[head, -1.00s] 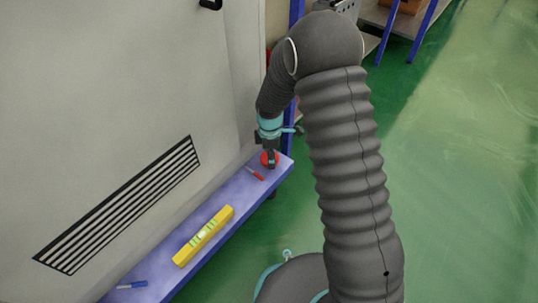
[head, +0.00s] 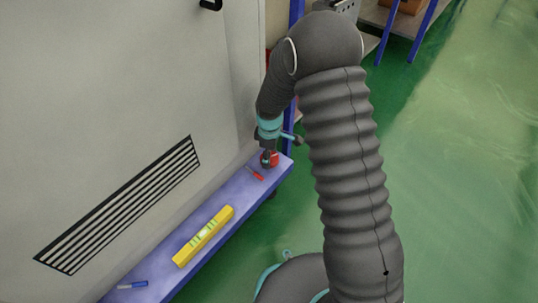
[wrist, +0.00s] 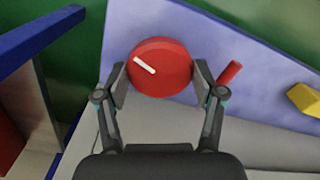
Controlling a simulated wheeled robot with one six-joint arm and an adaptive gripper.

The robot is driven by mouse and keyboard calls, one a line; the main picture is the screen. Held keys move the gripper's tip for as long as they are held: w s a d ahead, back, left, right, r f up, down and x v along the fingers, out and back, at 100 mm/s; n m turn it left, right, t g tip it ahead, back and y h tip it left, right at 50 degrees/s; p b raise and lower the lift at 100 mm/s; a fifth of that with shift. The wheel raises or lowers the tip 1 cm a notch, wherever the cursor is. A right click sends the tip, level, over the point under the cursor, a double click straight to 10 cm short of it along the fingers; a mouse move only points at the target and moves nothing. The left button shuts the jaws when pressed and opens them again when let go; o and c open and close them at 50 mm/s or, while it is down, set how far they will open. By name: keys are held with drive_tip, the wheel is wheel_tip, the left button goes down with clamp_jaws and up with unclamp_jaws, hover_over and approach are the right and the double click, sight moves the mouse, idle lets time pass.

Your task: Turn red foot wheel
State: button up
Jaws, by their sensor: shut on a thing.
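The red foot wheel (wrist: 165,72) is a round red disc with a white line mark on its face. In the head view it sits at the far end of the blue ledge (head: 190,250), partly hidden by my gripper. My gripper (wrist: 158,80) is shut on the wheel, with one finger pad against each side of its rim. In the wrist view the white mark lies on the wheel's left part, slanting down to the right. In the head view my gripper (head: 268,160) points down at the wheel.
A red screwdriver-like tool (head: 255,173) lies beside the wheel. A yellow spirit level (head: 204,236) and a blue-handled tool (head: 132,285) lie along the ledge. A pale cabinet wall with a vent (head: 120,205) rises at the left. Green floor is clear at the right.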

drive_tip(key=shift+w+r+m, duration=0.1)
drive_tip(key=shift+w+m, duration=0.1)
drive_tip(key=shift+m, duration=0.4)
drive_tip(key=o, duration=1.1)
drive_tip(key=shift+s, duration=0.1)
wheel_tip(320, 180, up, 12)
drive_tip(key=shift+f, duration=0.1)
drive_tip(key=shift+m, duration=0.4)
